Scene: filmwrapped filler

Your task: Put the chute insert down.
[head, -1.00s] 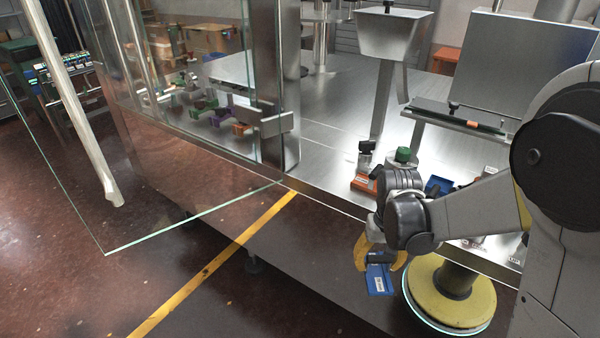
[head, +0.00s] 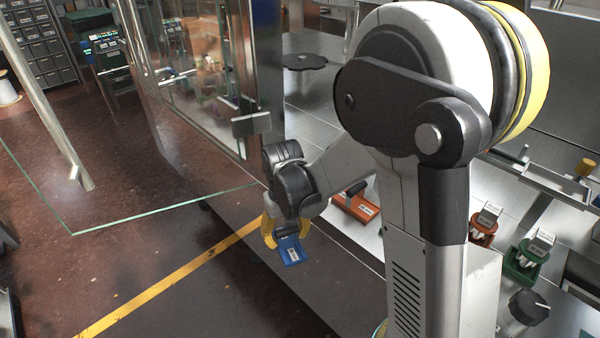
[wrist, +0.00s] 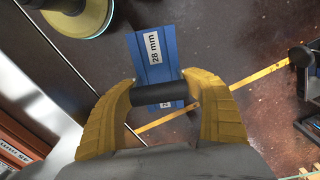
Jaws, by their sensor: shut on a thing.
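The blue chute insert (head: 291,250) has a white label and hangs below my gripper (head: 272,234) in the head view, over the dark floor in front of the machine's edge. In the wrist view the blue insert (wrist: 156,54) shows a "28 mm" label and a black cylindrical grip (wrist: 164,94). The yellow fingers of my gripper (wrist: 165,95) are shut on this black grip from both sides. The lower part of the insert is partly hidden behind the grip.
An open glass door (head: 150,215) stands to the left of my gripper. The steel machine table (head: 350,236) lies to the right, with an orange block (head: 357,206), a red holder (head: 484,226) and a green holder (head: 527,258). A yellow line (head: 165,284) crosses the open floor.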

